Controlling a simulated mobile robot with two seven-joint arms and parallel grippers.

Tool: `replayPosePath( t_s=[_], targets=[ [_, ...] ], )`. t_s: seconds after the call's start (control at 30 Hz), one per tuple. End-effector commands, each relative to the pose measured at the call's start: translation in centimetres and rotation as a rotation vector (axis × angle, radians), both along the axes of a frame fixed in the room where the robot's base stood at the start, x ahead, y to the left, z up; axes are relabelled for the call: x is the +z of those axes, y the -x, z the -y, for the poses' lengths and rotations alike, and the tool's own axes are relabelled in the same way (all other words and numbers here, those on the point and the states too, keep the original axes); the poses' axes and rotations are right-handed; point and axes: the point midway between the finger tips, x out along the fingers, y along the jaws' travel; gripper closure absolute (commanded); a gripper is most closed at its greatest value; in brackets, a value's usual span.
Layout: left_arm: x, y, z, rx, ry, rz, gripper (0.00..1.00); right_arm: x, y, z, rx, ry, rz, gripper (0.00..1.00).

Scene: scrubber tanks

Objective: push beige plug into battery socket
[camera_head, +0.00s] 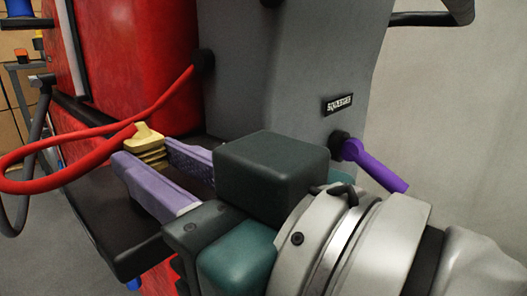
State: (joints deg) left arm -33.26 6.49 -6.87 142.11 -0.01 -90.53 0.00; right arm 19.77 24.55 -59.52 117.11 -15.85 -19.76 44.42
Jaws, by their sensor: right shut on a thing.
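The beige plug (150,138) is a ribbed yellowish block on the end of a thick red cable (70,174). My right gripper (150,156) reaches in from the lower right, and its two lilac fingers are shut on the plug, one on each side. The plug is above a black ledge (110,215) on the machine; I cannot tell whether it touches anything below. I cannot make out the battery socket in this view. My left gripper is out of view.
The red tank (130,60) and the grey housing (285,70) stand close behind my right gripper. The red cable loops left from the housing. A purple handle (374,167) sticks out at right, and a grey hose (38,125) hangs at left.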

Motion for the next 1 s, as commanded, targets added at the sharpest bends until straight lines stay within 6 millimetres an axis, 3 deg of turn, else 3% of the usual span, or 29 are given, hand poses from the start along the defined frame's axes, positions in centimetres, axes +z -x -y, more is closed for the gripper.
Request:
replayPosePath(
  t_s=[0.57, 0.6, 0.87, 1.0],
  targets=[
    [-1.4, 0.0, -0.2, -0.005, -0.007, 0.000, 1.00, -2.0, 0.0, 0.0, -0.001, 0.001, -0.003, 1.00],
    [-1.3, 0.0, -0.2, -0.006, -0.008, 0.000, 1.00, -1.8, 0.0, 0.0, -0.001, 0.001, -0.002, 0.66],
    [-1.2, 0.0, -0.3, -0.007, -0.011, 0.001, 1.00, -1.7, 0.0, 0.0, 0.000, 0.000, -0.001, 0.36],
    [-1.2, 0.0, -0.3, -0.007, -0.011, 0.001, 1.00, -1.7, 0.0, 0.0, 0.000, 0.001, -0.001, 0.35]
  ],
)
